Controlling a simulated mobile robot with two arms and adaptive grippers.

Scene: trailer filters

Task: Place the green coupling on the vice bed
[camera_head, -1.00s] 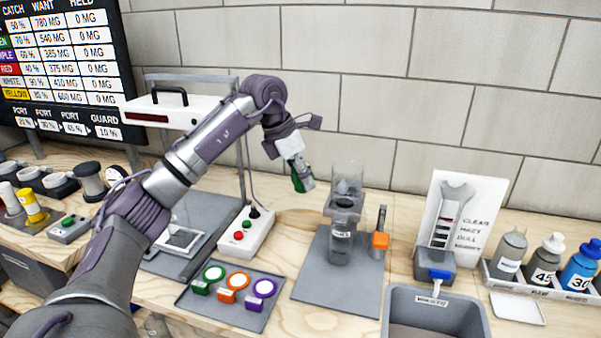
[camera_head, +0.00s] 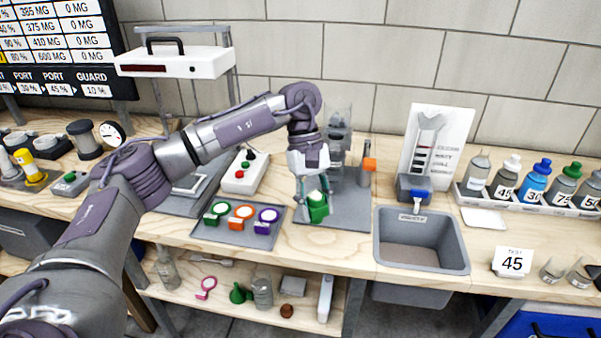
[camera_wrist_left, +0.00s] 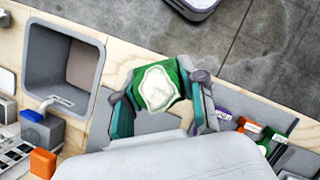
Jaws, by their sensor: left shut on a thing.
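The green coupling (camera_head: 318,207) is held between the fingers of my left gripper (camera_head: 313,198). It hangs near the front left edge of the grey plate (camera_head: 352,208); I cannot tell whether it touches the plate. In the left wrist view the coupling (camera_wrist_left: 180,82) shows a pale, rough-edged end face between the two fingers (camera_wrist_left: 160,105). A clear and grey upright apparatus (camera_head: 338,128) stands at the back of the plate, partly hidden by my left wrist. I cannot tell which part is the vice bed. My right gripper is not in view.
A dark tray with green, orange and purple ringed discs (camera_head: 242,213) lies left of the plate. An orange-topped tool (camera_head: 369,165) stands at its back right. A grey sink (camera_head: 422,265) is to the right. A control box (camera_head: 244,173) sits behind the disc tray.

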